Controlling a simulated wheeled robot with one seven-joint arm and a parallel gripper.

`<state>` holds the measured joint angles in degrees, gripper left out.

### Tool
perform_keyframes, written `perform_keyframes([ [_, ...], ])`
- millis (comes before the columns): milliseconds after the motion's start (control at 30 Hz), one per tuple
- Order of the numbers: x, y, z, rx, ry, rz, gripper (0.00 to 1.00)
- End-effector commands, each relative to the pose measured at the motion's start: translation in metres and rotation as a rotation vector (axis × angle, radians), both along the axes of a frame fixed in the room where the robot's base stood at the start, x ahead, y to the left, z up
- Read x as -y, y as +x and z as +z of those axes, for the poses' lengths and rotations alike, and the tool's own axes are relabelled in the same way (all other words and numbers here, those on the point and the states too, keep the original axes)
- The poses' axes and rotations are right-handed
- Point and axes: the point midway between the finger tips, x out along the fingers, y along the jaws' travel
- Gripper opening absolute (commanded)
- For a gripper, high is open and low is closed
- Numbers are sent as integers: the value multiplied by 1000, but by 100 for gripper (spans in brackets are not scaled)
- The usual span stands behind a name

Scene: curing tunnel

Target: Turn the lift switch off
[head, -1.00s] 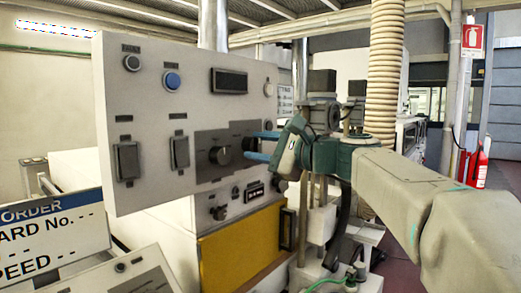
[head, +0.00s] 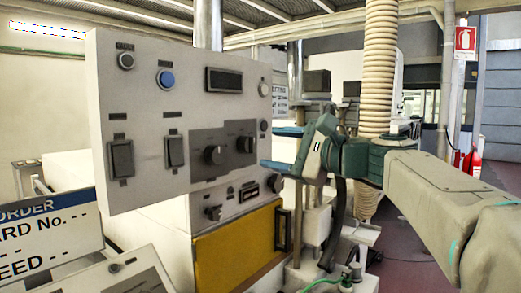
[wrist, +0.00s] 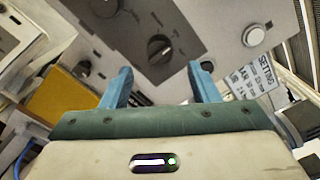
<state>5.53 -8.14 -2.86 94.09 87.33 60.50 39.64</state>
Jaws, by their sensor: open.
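A grey control panel (head: 140,90) stands at left in the head view. Two dark rocker-type switches, a left one (head: 121,159) and a right one (head: 174,151), sit low on it. Two dark round knobs, a left one (head: 213,155) and a right one (head: 246,145), sit on a darker plate. Their labels are too small to read, so I cannot tell which control is the lift switch. My gripper (head: 281,148) is open and empty, just right of the panel and apart from it. In the wrist view a dark knob (wrist: 160,48) shows beyond the spread blue fingers (wrist: 160,80).
A yellow door (head: 240,248) is below. A ribbed hose (head: 379,70) hangs behind my arm. A sign board (head: 48,240) stands at lower left.

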Motion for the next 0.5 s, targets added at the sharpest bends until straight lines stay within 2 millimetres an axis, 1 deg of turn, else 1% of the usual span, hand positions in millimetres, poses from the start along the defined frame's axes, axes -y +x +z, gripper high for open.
perform_keyframes([
  [33, 11, -8, -1, 1, 0, -4, 55],
  [200, 39, -30, -1, 1, -1, -4, 55],
  [300, 50, -39, -1, 1, -1, -2, 55],
  [400, 58, -44, -1, -1, -1, -2, 55],
  [500, 61, -48, -1, -1, -1, 1, 55],
])
